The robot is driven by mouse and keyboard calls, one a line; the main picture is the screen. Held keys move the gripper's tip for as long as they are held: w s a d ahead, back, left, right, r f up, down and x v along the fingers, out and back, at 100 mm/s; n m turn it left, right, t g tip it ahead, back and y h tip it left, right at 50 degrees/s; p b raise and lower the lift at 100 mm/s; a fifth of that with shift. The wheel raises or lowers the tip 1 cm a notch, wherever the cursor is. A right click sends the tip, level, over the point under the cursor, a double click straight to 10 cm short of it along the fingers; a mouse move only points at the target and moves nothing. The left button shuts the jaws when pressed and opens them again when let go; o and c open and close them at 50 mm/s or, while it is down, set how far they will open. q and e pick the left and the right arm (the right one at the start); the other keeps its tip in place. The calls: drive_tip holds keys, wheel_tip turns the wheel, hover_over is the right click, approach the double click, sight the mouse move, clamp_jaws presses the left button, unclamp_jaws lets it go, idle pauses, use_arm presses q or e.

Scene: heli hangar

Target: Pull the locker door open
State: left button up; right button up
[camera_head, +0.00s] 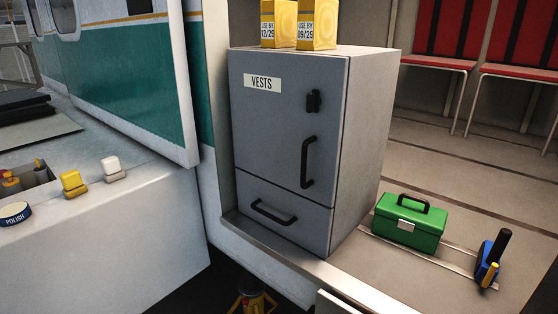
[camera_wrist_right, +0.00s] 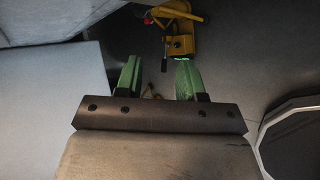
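The grey locker (camera_head: 365,140) stands on a raised floor in the middle of the head view. Its upper door (camera_head: 275,125) carries a white "VESTS" label and looks closed. A black vertical handle (camera_head: 307,162) sits on the door's right side, below a small black latch (camera_head: 313,101). A drawer (camera_head: 300,225) with its own black handle is below and looks shut. My right gripper (camera_wrist_right: 157,78) shows only in the right wrist view. Its green fingers are apart with nothing held between them, away from the locker. My left gripper is in neither view.
Two yellow cartons (camera_head: 318,25) stand on the locker. A green toolbox (camera_head: 409,221) and a blue tool (camera_head: 490,260) lie on the floor to its right. A white counter (camera_head: 100,255) is at left. A yellow device (camera_wrist_right: 181,38) lies beyond my right gripper.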

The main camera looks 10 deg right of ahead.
drive_tip(key=w+a+r+n+t, duration=0.15)
drive_tip(key=w+r, duration=0.25)
drive_tip(key=r, duration=0.4)
drive_tip(key=n+t+h+p, duration=0.1)
drive_tip(key=n+t+h, duration=0.4)
drive_tip(key=n, duration=0.5)
approach(304, 157)
drive_tip(key=shift+t+y, duration=0.3)
drive_tip(key=shift+t, duration=0.35)
drive_tip(key=p+x, duration=0.1)
drive_tip(key=x, duration=0.2)
drive_tip(key=p+x, duration=0.1)
drive_tip(key=x, duration=0.2)
drive_tip(key=p+x, duration=0.1)
drive_tip(key=x, duration=0.2)
drive_tip(key=shift+w+d+f, duration=0.2)
drive_tip(key=shift+d+f, duration=0.1)
drive_tip(key=shift+d, duration=0.05)
drive_tip(key=shift+w+d+f, duration=0.1)
drive_tip(key=shift+w+d, duration=0.05)
drive_tip(key=shift+w, duration=0.3)
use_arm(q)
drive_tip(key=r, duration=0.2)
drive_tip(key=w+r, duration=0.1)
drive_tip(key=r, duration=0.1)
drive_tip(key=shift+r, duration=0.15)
